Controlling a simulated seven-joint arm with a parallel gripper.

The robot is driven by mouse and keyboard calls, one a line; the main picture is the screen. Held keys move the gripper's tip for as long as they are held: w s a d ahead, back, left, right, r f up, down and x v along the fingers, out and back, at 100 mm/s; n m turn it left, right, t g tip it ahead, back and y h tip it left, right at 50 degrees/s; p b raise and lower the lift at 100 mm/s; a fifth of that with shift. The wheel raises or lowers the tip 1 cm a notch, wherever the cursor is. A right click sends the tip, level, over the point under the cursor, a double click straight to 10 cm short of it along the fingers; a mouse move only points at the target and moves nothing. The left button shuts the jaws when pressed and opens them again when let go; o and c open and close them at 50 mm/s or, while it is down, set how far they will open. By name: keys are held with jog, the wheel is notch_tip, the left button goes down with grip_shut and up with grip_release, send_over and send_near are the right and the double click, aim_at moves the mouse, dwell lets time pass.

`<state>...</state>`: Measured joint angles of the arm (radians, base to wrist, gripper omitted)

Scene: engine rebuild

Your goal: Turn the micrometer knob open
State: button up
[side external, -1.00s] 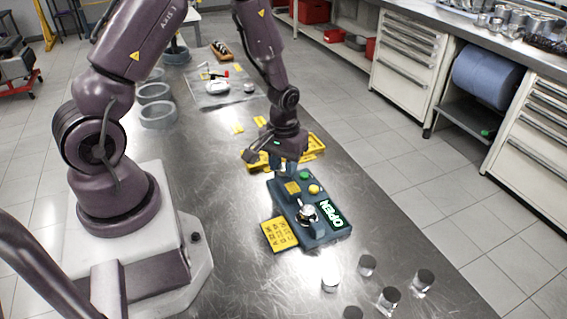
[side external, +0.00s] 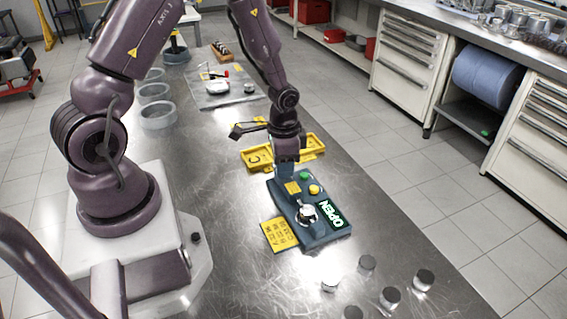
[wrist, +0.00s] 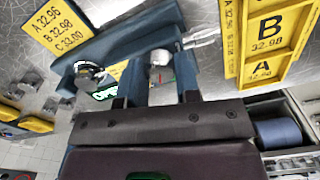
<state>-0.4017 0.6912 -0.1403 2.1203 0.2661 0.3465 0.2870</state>
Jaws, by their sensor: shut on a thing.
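The display also shows partly in the wrist view (wrist: 104,95). A round silver and dark part (side external: 307,212) sits on the fixture and shows in the wrist view (wrist: 88,70). My gripper (side external: 287,174) is low over the fixture's far end. In the wrist view my gripper (wrist: 160,72) has its two fingers on either side of a pale silver knob (wrist: 160,57), and is shut on it. The contact is partly hidden in the side view.
A yellow card (side external: 280,234) with A, B and C sizes lies beside the fixture. Yellow labelled trays (side external: 258,158) stand just behind my gripper. Several metal cylinders (side external: 389,297) stand at the bench's near end. Grey rings (side external: 158,115) lie near my base.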

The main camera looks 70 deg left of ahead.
jog(key=shift+m, duration=0.8)
jog(key=o, duration=0.9)
notch_tip(320, 180, up, 13)
